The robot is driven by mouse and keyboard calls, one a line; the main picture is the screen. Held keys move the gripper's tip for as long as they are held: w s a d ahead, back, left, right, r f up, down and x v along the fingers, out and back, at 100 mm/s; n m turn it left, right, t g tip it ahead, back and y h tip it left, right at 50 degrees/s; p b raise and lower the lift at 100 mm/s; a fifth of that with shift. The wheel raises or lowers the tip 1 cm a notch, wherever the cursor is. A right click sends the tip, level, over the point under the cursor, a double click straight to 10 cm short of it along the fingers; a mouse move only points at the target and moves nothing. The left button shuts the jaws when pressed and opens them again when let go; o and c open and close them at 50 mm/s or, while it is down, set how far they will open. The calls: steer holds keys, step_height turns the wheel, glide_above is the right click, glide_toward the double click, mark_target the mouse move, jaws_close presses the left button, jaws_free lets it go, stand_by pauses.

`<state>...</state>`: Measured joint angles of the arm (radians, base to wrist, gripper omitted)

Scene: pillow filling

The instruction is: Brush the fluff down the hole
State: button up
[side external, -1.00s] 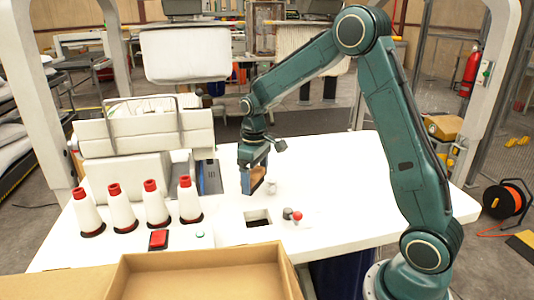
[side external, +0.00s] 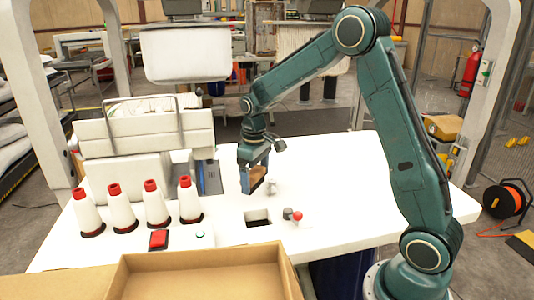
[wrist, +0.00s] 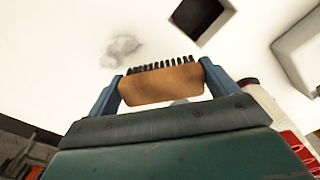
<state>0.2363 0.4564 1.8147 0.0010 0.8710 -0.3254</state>
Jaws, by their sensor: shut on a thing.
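My gripper (side external: 253,181) is shut on a brush (wrist: 160,84) with a wooden back and dark bristles. It holds the brush low over the white table, left of the grey fluff (side external: 271,186) in the side view. In the wrist view the fluff (wrist: 121,50) lies on the table just beyond the left end of the bristles, apart from them. A smaller grey patch shows below the brush there, partly hidden. The square hole (side external: 258,218) is in the table nearer the side camera; the wrist view shows it (wrist: 200,16) at the top, beyond the bristles.
A row of white thread cones (side external: 157,203) with red tops stands at the left. A red button (side external: 158,239) and a small red-knobbed lever (side external: 297,216) sit near the hole. A cardboard box (side external: 197,257) is at the front. The table's right side is clear.

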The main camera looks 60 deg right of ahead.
steer(key=d+m, duration=0.1)
steer(key=w+d+m, duration=0.1)
steer(key=m, duration=0.1)
steer(key=shift+r, duration=0.15)
steer(key=d+m, duration=0.2)
steer(key=m, duration=0.1)
steer(key=w+d+m, duration=0.1)
steer(key=d+m, duration=0.1)
steer(key=m, duration=0.1)
steer(key=w+d+m, duration=0.1)
steer(key=d+m, duration=0.1)
steer(key=m, duration=0.2)
steer(key=shift+w+d+r, duration=0.15)
steer(key=shift+d+r, duration=0.15)
steer(key=shift+d, duration=0.05)
steer(key=shift+w+d+m, duration=0.2)
steer(key=shift+d+m, duration=0.7)
steer(key=shift+m, duration=0.5)
steer(key=shift+f, duration=0.4)
steer(key=shift+f, duration=0.35)
steer(key=shift+f, duration=0.7)
steer(key=shift+f, duration=0.7)
steer(key=shift+f, duration=0.1)
steer(key=shift+s+a, duration=0.2)
steer(key=shift+a, duration=0.4)
